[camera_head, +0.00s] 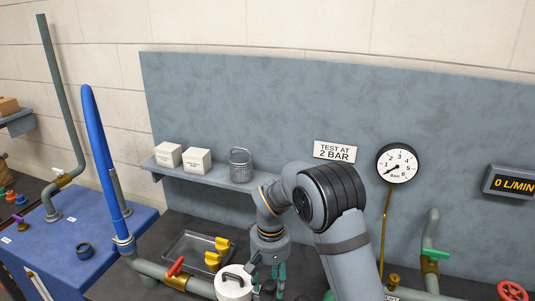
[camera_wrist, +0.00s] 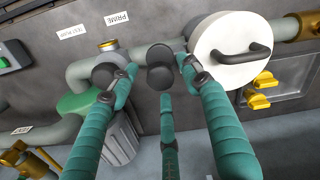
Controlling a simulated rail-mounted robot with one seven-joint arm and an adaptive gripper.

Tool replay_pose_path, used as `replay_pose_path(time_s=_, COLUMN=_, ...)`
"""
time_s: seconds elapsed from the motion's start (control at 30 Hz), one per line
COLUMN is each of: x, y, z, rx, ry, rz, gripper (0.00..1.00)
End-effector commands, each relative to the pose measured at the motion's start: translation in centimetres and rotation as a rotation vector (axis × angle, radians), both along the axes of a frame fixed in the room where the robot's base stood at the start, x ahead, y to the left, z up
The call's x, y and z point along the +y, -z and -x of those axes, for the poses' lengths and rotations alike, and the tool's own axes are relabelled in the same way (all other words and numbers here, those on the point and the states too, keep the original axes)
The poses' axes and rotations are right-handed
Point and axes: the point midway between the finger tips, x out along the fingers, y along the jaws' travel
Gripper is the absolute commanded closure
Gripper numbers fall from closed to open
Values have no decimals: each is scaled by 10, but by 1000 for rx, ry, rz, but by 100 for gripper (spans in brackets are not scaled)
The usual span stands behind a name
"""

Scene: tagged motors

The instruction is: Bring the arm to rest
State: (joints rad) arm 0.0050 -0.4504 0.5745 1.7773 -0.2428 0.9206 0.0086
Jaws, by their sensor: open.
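My gripper (camera_head: 268,274) hangs low over the bench at the bottom of the head view, just right of a white lidded pot (camera_head: 233,284). In the wrist view its teal fingers (camera_wrist: 158,82) are spread apart and I see nothing held. Dark round shapes show at the fingertips; I cannot tell whether all belong to the gripper. The white pot with a black handle (camera_wrist: 235,50) is close beside the right finger. A green and grey pump motor (camera_wrist: 118,138) lies partly behind the left finger. My arm is bent over the bench and hides part of it.
A tray (camera_head: 188,250) with yellow valve handles (camera_head: 222,244) lies left of my gripper. Pipes with a red-handled valve (camera_head: 175,266) and a green-handled valve (camera_head: 435,254) flank my arm. A shelf (camera_head: 205,176), a gauge (camera_head: 398,164) and a tall blue hose (camera_head: 100,150) stand around.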

Motion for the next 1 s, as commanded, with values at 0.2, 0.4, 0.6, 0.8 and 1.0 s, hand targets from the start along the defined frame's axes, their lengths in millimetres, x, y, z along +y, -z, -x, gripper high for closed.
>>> replay_pose_path(time_s=0.2, x=0, y=-2, z=0, rx=2, ry=271, rz=1, gripper=52)
replay_pose_path(time_s=0.4, x=0, y=-3, z=0, rx=1, ry=518, rz=1, gripper=52)
replay_pose_path(time_s=0.6, x=0, y=-4, z=0, rx=1, ry=761, rz=1, gripper=52)
replay_pose_path(time_s=0.8, x=1, y=-8, z=-2, rx=-4, ry=935, rz=-5, gripper=52)
replay_pose_path(time_s=1.0, x=1, y=-30, z=-1, rx=-2, ry=930, rz=-3, gripper=52)
